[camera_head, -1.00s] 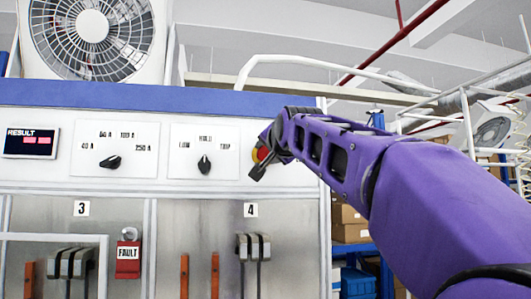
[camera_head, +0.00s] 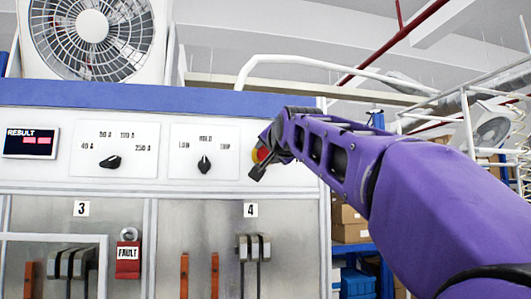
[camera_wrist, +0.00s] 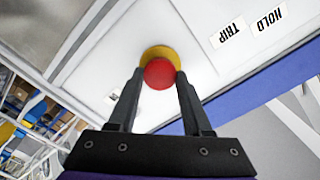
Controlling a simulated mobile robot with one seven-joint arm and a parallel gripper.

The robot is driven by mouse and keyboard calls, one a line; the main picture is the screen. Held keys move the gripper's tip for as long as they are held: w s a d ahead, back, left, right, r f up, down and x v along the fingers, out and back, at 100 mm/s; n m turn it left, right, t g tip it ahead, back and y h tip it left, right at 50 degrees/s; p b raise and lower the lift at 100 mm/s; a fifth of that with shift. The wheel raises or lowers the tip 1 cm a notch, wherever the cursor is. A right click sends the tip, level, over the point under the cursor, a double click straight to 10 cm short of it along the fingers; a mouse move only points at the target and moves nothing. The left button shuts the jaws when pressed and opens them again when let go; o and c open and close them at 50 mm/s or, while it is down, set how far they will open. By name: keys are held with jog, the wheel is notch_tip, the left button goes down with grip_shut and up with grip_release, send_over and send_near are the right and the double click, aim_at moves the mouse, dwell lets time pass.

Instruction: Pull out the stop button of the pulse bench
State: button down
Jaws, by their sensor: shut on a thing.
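The stop button (camera_wrist: 159,73) is a red round cap in front of a yellow ring (camera_wrist: 160,52) on the white panel of the pulse bench. In the head view the stop button (camera_head: 262,153) is partly hidden by my gripper (camera_head: 260,158). In the wrist view my gripper (camera_wrist: 158,78) has one dark finger on each side of the red cap and is shut on it. The cap's far edge lies against the yellow ring, and I cannot tell how far it stands out.
Left of the button are a knob (camera_head: 204,165) marked HOLD and TRIP and an ampere selector knob (camera_head: 109,162). A RESULT display (camera_head: 31,143) is at the far left. Below are bays 3 and 4, with a red FAULT tag (camera_head: 128,261) hanging between them.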

dwell(0.4)
jog(key=shift+s+d+b, duration=0.2)
jog(key=shift+s+b, duration=0.3)
jog(key=shift+s, duration=0.4)
jog(key=shift+c, duration=1.5)
grip_release()
